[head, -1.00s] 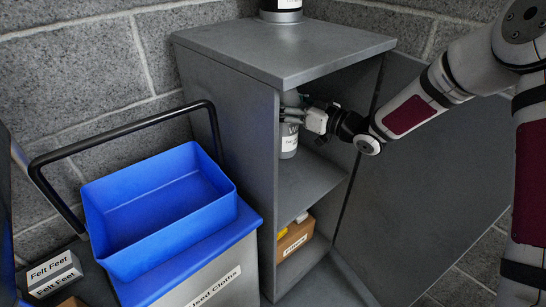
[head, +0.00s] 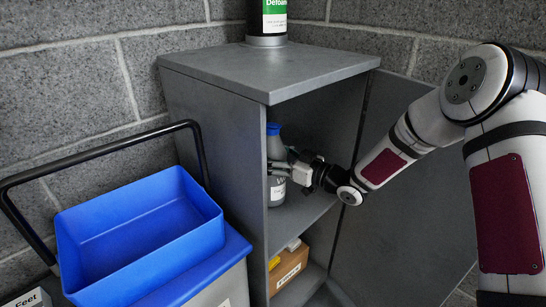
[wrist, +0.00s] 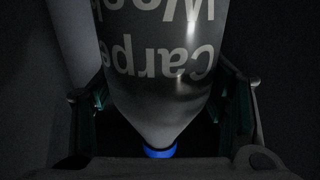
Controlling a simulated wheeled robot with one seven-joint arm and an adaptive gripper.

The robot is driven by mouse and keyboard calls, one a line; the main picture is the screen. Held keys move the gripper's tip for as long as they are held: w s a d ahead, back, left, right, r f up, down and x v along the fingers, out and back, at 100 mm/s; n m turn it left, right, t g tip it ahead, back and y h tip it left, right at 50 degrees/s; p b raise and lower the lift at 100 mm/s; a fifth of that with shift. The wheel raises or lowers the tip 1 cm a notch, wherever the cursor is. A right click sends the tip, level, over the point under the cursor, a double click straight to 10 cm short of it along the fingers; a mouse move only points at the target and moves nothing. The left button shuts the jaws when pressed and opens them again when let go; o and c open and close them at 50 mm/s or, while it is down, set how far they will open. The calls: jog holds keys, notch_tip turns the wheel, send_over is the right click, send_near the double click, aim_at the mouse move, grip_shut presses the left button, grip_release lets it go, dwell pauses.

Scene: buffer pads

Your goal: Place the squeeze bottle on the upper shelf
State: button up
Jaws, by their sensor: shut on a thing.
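The squeeze bottle (head: 276,151) is grey with a blue cap and a white label. It stands upright inside the open grey cabinet, over the upper shelf (head: 300,220). Its base is at or very near the shelf surface; I cannot tell if it touches. My gripper (head: 279,169) reaches in from the right and is shut on the bottle's middle. In the wrist view the bottle (wrist: 160,85) fills the space between the fingers, its lettering upside down and its blue cap at the bottom. The fingers hide part of the bottle in the head view.
A cardboard box (head: 289,268) sits on the lower level. A bottle with a green label (head: 274,18) stands on the cabinet top (head: 225,68). A blue bin (head: 140,240) with a black handle is to the left. The cabinet door (head: 400,225) is open on the right.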

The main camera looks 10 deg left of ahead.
jog(key=o, duration=1.9)
jog(key=shift+f, duration=0.15)
jog(key=shift+o, duration=0.2)
jog(key=p+v, duration=0.3)
jog(key=v, duration=0.9)
jog(key=shift+s, duration=0.1)
